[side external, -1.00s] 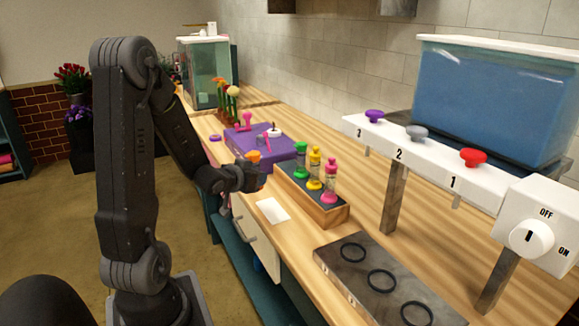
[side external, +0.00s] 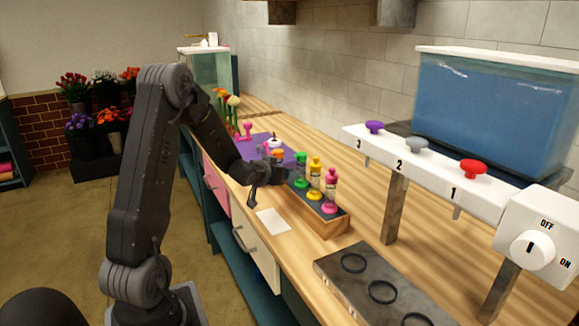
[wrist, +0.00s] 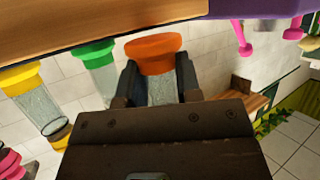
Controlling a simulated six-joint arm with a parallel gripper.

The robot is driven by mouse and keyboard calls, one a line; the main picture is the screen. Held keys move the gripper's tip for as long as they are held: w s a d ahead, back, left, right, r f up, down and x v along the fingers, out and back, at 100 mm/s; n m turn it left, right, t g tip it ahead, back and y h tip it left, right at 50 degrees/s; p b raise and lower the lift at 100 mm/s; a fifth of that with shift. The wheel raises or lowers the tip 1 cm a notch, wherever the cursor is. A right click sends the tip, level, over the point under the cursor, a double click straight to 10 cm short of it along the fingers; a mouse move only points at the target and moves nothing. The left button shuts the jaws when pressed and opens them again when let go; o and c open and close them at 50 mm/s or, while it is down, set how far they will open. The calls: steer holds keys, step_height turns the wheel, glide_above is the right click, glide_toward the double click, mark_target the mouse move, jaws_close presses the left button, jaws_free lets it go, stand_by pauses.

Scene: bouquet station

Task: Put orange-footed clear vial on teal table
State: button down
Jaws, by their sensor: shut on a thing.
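The orange-footed clear vial (wrist: 153,55) is between my gripper's fingers (wrist: 158,82) in the wrist view. Its wide orange end points away from the palm, and its clear body shows between the fingers. In the side view my gripper (side external: 268,171) is above the counter, just left of the wooden rack, and a bit of the vial's orange part (side external: 275,144) shows over it. The rest of the vial is hidden there. I cannot pick out a teal table in either view.
The wooden rack (side external: 324,226) holds green (side external: 301,158), yellow (side external: 315,163) and pink (side external: 331,176) vials, close to my gripper's right. A purple platform (side external: 252,150) with small items is behind. A white card (side external: 273,220) and a grey ringed plate (side external: 335,262) lie nearer.

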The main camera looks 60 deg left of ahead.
mark_target(290, 175)
steer(key=w+a, duration=0.1)
steer(key=w, duration=0.1)
steer(key=w+a, duration=0.2)
steer(key=w, duration=0.1)
steer(key=shift+w+a, duration=0.2)
steer(key=shift+w, duration=0.1)
steer(key=shift+f, duration=0.15)
steer(key=c, duration=0.8)
jaws_free()
